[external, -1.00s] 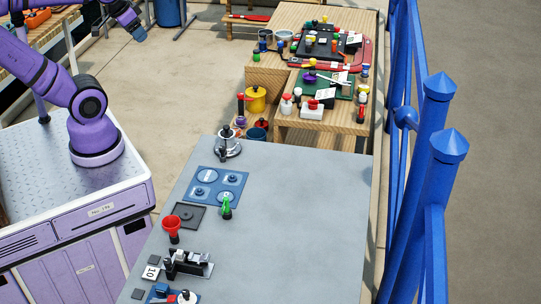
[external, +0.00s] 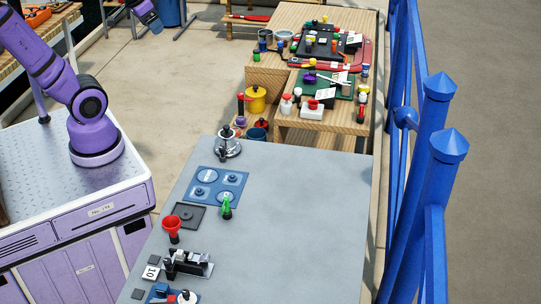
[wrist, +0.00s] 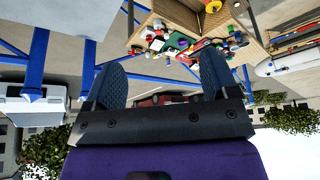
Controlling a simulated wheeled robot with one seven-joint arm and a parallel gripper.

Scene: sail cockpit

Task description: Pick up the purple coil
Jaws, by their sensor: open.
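A small purple item (external: 309,77), perhaps the purple coil, lies on a green board on the wooden table at the back. It is too small to make out its shape. My gripper (external: 155,25) shows at the top left of the external view, well away from that table and to the left of it. In the wrist view my gripper (wrist: 160,78) is open, with two dark fingers spread apart and nothing between them.
The wooden table (external: 268,75) is crowded with small jars, boards and a red tray. A grey table (external: 290,220) in front holds a blue plate (external: 217,187), a red funnel (external: 173,226) and a metal pot (external: 227,145); its right side is clear. Blue railing (external: 410,220) runs along the right.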

